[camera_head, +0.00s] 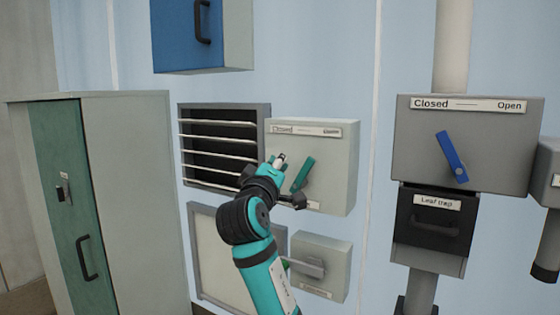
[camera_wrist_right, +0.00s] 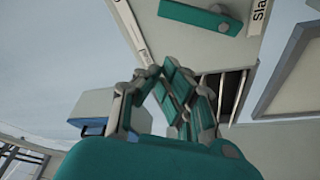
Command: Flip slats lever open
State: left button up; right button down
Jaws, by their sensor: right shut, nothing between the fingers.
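The green slats lever (camera_head: 303,175) is on a pale grey box (camera_head: 338,165) beside the louvre, under a strip reading Closed on the left and Open on the right. The lever leans up and to the right, toward the Open end. In the right wrist view, the lever (camera_wrist_right: 200,14) shows at the top, with its round pivot at its right end. My right gripper (camera_head: 279,161) is in front of the box's left edge, left of the lever. In the right wrist view, the gripper (camera_wrist_right: 160,72) is shut, empty and apart from the lever. My left gripper is out of view.
The dark-framed louvre (camera_head: 222,107) with pale slats is left of the box. A smaller grey box (camera_head: 335,270) with a handle sits below. A grey box with a blue lever (camera_head: 452,157) is at right, above a leaf trap (camera_head: 436,222). A tall cabinet (camera_head: 140,190) stands left.

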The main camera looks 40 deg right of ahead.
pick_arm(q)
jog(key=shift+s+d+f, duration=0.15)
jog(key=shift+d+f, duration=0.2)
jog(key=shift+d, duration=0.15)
pick_arm(e)
jog(key=v, duration=0.2)
jog(key=shift+a, duration=0.55)
